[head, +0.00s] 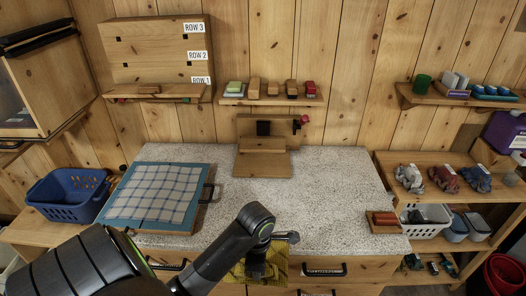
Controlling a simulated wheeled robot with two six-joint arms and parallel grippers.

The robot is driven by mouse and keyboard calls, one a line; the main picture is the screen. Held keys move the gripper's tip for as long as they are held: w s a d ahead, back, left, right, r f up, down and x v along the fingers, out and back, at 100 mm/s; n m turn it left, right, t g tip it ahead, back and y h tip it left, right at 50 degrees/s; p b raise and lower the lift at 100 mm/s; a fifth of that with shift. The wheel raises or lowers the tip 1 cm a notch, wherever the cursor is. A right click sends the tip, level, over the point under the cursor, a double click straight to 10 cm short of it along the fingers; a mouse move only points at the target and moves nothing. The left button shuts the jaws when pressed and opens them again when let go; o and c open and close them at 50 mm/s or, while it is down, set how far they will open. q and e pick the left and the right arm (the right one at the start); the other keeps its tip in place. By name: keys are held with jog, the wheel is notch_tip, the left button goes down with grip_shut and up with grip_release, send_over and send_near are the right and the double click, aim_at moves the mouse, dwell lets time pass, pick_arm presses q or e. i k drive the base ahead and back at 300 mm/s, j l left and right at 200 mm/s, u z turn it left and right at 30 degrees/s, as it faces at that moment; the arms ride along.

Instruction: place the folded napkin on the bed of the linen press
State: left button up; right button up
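A yellow, dark-patterned cloth, which looks like the folded napkin (281,270), is at the bottom centre of the head view, over the bench's front edge. My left gripper (257,271) points down at it and appears shut on it; the fingertips are partly hidden. What looks like the linen press is a wooden stand at the back middle of the speckled bench. My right gripper is not in view.
A blue-edged board (121,213) with a checked cloth (155,192) lies on the bench's left. A small reddish-brown block (384,219) is at the right front. A blue basket (68,193) stands left. The speckled benchtop (328,190) right of the press is clear.

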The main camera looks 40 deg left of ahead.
aim_at(262, 162)
jog(key=i+j, duration=0.8)
jog(key=j, duration=0.25)
